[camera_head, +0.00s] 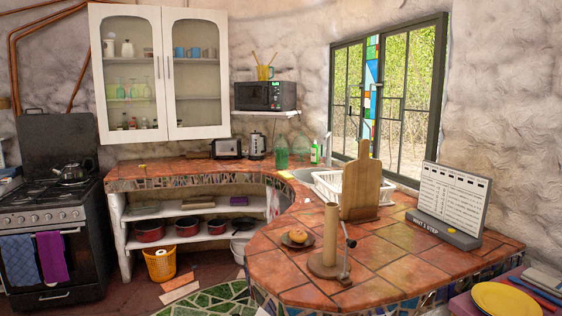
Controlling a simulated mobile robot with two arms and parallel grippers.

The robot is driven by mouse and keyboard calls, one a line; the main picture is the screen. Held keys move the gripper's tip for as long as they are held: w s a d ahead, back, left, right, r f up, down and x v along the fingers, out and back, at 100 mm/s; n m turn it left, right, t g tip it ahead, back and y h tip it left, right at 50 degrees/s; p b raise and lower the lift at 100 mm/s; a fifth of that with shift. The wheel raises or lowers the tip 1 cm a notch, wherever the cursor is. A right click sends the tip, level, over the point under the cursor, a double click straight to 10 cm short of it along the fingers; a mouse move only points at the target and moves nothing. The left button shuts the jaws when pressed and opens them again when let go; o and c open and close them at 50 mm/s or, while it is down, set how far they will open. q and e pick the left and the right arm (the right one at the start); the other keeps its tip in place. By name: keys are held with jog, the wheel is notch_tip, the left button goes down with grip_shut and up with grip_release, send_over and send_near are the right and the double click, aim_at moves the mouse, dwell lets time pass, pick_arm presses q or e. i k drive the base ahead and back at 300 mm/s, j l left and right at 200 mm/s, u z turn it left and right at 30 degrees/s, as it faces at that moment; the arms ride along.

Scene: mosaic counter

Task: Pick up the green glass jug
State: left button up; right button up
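A green glass jug or bottle (281,153) stands upright on the far part of the tiled counter (185,168), left of the sink. A paler clear glass vessel (299,146) is right behind it, and their exact shapes are hard to tell at this distance. Neither of my grippers shows in the head view.
A wooden paper towel stand (330,243), a plate with a bun (298,238), an upright cutting board (361,188) and a sign board (452,199) stand on the near counter. A white dish rack (328,187) is behind them. A toaster (227,148) stands further left. Floor shows at lower left.

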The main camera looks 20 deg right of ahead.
aim_at(282, 156)
jog(key=i+l, duration=0.1)
jog(key=i, duration=0.3)
jog(key=i+l+z, duration=0.1)
jog(key=i, duration=0.3)
jog(key=i+u, duration=0.35)
jog(key=i, duration=0.45)
jog(key=i+l+u, duration=0.1)
jog(key=i+u, duration=0.25)
jog(key=i, duration=0.4)
jog(key=i+j+z, duration=0.1)
jog(key=i+z, duration=0.15)
jog(key=i, duration=0.25)
jog(key=i+j+z, duration=0.3)
jog(key=i, duration=0.15)
jog(key=i+j+z, duration=0.1)
jog(key=i+z, duration=0.15)
jog(key=z, duration=0.2)
jog(key=i+j+z, duration=0.15)
jog(key=z, duration=0.3)
jog(key=i+j+z, duration=0.25)
jog(key=z, duration=0.25)
jog(key=i+j+z, duration=0.15)
jog(key=j+z, duration=0.3)
jog(key=i+j+z, duration=0.1)
jog(key=j+z, duration=0.15)
jog(key=i+j+z, duration=0.1)
jog(key=j+z, duration=0.45)
jog(key=j, duration=0.15)
jog(key=i, duration=0.05)
